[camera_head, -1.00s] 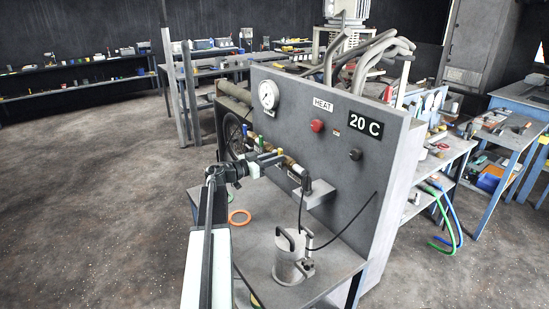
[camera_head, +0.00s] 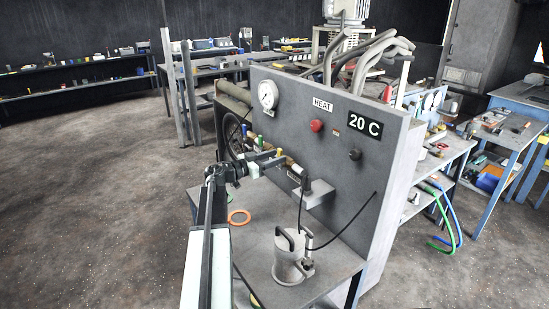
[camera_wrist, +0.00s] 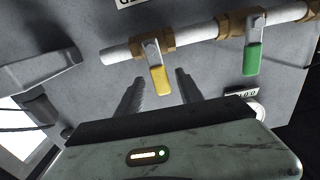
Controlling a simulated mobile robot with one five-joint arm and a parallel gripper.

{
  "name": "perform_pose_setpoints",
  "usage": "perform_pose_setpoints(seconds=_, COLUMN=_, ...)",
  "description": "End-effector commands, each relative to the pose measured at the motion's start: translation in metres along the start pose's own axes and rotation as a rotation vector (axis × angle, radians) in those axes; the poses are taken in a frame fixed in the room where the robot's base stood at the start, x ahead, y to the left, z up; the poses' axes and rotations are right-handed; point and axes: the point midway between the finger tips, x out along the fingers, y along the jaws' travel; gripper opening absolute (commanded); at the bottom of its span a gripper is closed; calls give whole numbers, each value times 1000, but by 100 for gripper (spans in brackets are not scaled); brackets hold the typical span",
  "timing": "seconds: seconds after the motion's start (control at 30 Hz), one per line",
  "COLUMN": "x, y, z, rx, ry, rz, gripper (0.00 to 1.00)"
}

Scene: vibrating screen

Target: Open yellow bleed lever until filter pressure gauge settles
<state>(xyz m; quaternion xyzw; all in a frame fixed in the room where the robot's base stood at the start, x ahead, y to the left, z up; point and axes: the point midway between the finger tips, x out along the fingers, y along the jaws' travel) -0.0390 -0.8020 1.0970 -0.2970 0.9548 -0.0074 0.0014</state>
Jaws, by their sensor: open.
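The yellow bleed lever (camera_wrist: 159,79) hangs from a brass valve on a pale pipe in the wrist view. Its free end shows between my two gripper fingers (camera_wrist: 160,86), which are apart; I cannot tell whether either touches it. In the head view my gripper (camera_head: 268,161) is at the pipe in front of the grey panel, where the lever is too small to make out surely. A round white gauge (camera_head: 268,94) is on the panel's upper left; its needle is too small to read.
A green lever (camera_wrist: 252,60) is on the same pipe, right of the yellow one in the wrist view. A grey bracket (camera_head: 318,193) juts from the panel. A metal canister (camera_head: 289,263) and an orange ring (camera_head: 239,217) are on the bench below.

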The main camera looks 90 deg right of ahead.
Motion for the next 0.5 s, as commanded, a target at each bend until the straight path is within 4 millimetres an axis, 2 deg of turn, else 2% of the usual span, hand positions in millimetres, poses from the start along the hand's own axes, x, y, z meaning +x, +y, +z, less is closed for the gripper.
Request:
perform_pose_setpoints(seconds=0.3, x=-56, y=0, z=0, rx=0, ry=0, rz=-4, gripper=44)
perform_pose_setpoints(seconds=0.5, x=-77, y=-1, z=0, rx=0, ry=1, rz=-2, gripper=44)
